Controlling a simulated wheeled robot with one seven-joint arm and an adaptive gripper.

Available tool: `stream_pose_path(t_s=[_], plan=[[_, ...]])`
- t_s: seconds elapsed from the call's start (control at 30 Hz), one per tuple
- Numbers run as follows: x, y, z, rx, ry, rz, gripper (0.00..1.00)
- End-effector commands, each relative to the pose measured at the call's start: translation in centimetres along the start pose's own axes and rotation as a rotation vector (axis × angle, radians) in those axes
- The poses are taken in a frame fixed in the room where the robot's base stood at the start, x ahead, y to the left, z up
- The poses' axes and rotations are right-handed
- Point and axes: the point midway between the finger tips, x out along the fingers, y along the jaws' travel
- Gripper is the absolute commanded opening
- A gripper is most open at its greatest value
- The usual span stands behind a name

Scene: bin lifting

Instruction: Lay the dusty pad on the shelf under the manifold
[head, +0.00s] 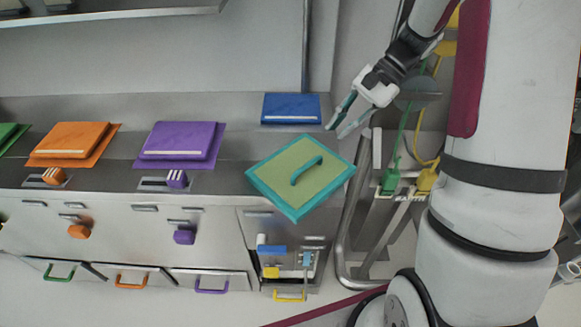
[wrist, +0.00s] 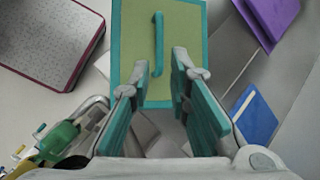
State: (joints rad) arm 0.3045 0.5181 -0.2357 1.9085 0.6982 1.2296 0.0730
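A square olive pad with a teal rim and a teal bar handle (head: 305,180) lies tilted at the counter's front right corner. It also shows ahead of my fingers in the wrist view (wrist: 190,45). I cannot tell whether it is the dusty pad; no dust is clear. My gripper (head: 337,131) is open and empty, above and right of this pad in the head view. In the wrist view its teal-padded fingers (wrist: 155,82) stand apart, with the handle seen beyond and between them. I cannot pick out the manifold for certain. A shelf (head: 110,15) runs along the upper left.
A blue pad (head: 291,108), a purple pad (head: 180,142) and an orange pad (head: 75,141) lie along the counter. Metal rails (head: 358,215) and green and yellow fittings (head: 390,182) stand to the right. A speckled, dark-red-edged panel (wrist: 50,35) lies left in the wrist view.

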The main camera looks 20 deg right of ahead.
Motion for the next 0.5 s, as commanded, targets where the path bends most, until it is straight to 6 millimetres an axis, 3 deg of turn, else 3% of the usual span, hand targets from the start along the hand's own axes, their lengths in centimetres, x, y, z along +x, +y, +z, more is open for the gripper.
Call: stream_pose_path(t_s=[0.17, 0.5], plan=[[1.2, 0.1, -0.7, 0.022, -0.012, -0.006, 0.17], [6.3, 0.1, -0.6, 0.021, -0.012, -0.006, 0.17]])
